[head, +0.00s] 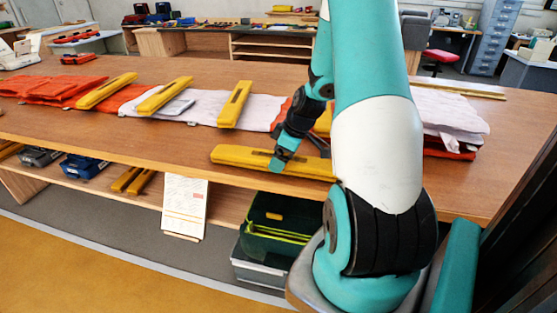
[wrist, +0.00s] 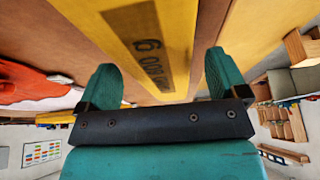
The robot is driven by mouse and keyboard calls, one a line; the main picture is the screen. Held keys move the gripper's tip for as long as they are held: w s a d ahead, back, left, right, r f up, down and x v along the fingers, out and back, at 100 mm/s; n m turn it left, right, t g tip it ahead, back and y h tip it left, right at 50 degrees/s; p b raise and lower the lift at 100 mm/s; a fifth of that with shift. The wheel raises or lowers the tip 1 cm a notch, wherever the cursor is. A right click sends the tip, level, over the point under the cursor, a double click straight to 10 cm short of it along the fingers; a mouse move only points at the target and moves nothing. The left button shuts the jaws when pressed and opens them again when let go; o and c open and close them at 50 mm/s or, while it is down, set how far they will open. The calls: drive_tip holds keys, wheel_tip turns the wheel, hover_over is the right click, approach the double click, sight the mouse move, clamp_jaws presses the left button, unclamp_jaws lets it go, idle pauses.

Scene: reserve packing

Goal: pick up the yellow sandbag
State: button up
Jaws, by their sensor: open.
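The nearest yellow sandbag (head: 235,156) looks like a long, flat bar with a dark label. It lies along the front edge of the wooden table. My gripper (head: 281,164) is at its middle and covers part of it in the head view. In the wrist view the sandbag (wrist: 176,42) runs between the two teal fingers of my gripper (wrist: 159,66), with a gap on each side. The jaws are open and hold nothing. I cannot tell how far the fingertips are above the tabletop.
Similar yellow bars (head: 107,91) lie across the white and orange cloth (head: 201,105) behind. My arm hides part of that cloth. The wooden table (head: 130,137) has bare room at the front left.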

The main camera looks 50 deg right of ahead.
drive_tip(key=shift+x, duration=0.95)
drive_tip(key=shift+c, duration=0.4)
drive_tip(key=c, duration=1.5)
drive_tip(key=shift+o, duration=0.2)
drive_tip(key=shift+r, duration=0.15)
